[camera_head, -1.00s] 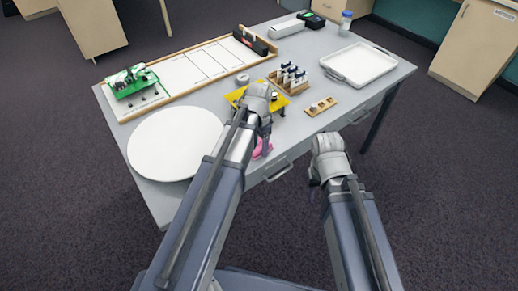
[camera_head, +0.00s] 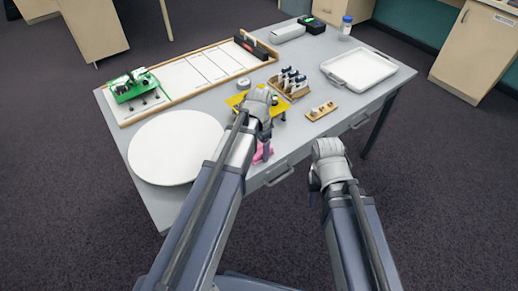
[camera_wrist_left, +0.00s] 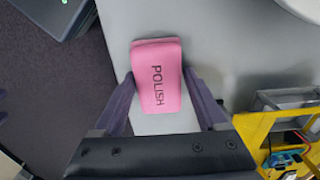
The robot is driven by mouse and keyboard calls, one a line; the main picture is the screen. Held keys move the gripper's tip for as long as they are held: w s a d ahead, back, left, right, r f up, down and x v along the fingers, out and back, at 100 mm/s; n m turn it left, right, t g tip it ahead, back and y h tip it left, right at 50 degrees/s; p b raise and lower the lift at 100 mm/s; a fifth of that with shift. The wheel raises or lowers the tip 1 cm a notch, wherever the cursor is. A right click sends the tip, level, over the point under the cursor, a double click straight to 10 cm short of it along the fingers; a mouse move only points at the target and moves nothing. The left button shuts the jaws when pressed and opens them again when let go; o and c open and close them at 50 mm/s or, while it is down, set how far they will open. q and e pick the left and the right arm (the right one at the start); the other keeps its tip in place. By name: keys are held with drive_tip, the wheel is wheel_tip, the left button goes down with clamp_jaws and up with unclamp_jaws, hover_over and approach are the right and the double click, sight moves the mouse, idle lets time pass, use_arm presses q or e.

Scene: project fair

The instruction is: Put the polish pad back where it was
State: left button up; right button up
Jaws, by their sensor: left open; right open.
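The pink polish pad (camera_wrist_left: 157,77), marked POLISH, lies on the grey table near its front edge. In the head view it (camera_head: 262,153) is partly hidden by my left arm. My left gripper (camera_wrist_left: 162,88) is open, with one finger on each side of the pad in the left wrist view. I cannot tell whether the fingers touch it. In the head view my left gripper (camera_head: 266,138) is over the front edge area. My right gripper (camera_head: 314,188) is open and empty, in front of the table.
A white round board (camera_head: 175,147) lies left. A wooden rack (camera_head: 290,84), a small wooden block holder (camera_head: 321,111) and a white tray (camera_head: 360,68) are right.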

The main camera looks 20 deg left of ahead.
sight(260, 149)
use_arm(q)
drive_tip(key=shift+s+d, duration=0.2)
wheel_tip(260, 149, up, 12)
drive_tip(key=p, duration=1.3)
drive_tip(key=s+d+n+y, duration=0.1)
drive_tip(key=s+d+n, duration=0.2)
drive_tip(key=s+d, duration=0.7)
drive_tip(key=s, duration=0.4)
drive_tip(key=shift+r+n+b, duration=0.2)
drive_tip(key=shift+n+b, duration=0.1)
drive_tip(key=shift+n, duration=0.1)
